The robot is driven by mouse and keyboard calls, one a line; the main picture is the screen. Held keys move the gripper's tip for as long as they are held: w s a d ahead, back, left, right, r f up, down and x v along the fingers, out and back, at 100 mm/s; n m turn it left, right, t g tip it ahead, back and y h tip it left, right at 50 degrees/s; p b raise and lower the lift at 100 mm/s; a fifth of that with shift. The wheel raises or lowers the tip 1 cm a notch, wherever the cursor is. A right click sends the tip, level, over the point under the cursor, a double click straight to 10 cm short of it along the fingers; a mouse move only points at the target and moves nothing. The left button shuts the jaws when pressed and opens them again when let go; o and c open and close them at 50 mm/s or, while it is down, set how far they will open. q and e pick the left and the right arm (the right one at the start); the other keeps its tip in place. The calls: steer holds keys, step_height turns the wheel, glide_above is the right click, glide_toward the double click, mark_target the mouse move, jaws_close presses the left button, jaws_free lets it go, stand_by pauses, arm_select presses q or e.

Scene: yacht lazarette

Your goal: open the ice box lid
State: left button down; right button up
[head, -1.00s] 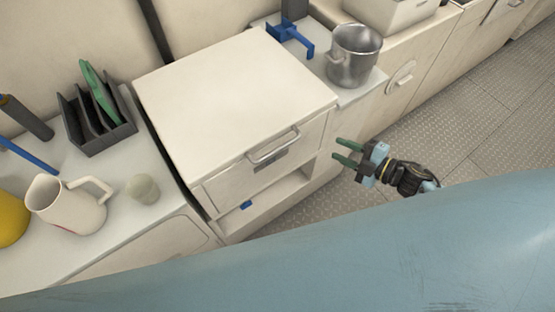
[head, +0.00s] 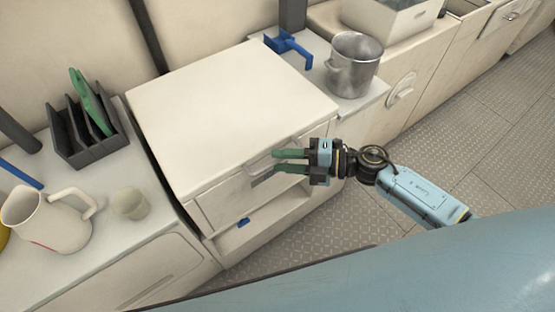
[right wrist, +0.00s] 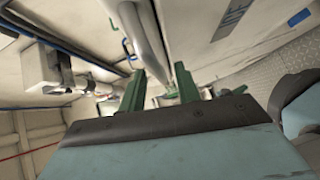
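The ice box is a cream box with a flat, closed lid (head: 225,110). Its bar handle (head: 257,167) is on the front, partly hidden behind my right gripper. My right gripper (head: 275,160) has green fingers that are apart, with the tips at the handle. In the right wrist view a pale bar, seemingly the handle (right wrist: 150,45), runs just beyond and between the fingertips (right wrist: 158,72). I cannot tell whether they touch it. A dark label (right wrist: 232,15) shows beside it. My left gripper is out of view.
A steel pot (head: 353,65) and a blue clamp-like item (head: 290,47) stand right of the box. A dark rack (head: 88,135), a pitcher (head: 50,220) and a cup (head: 130,203) stand left. An open shelf lies below. Patterned floor (head: 450,140) is free at right.

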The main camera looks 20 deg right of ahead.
steer(key=shift+x, duration=0.95)
steer(key=shift+c, duration=0.2)
jaws_close()
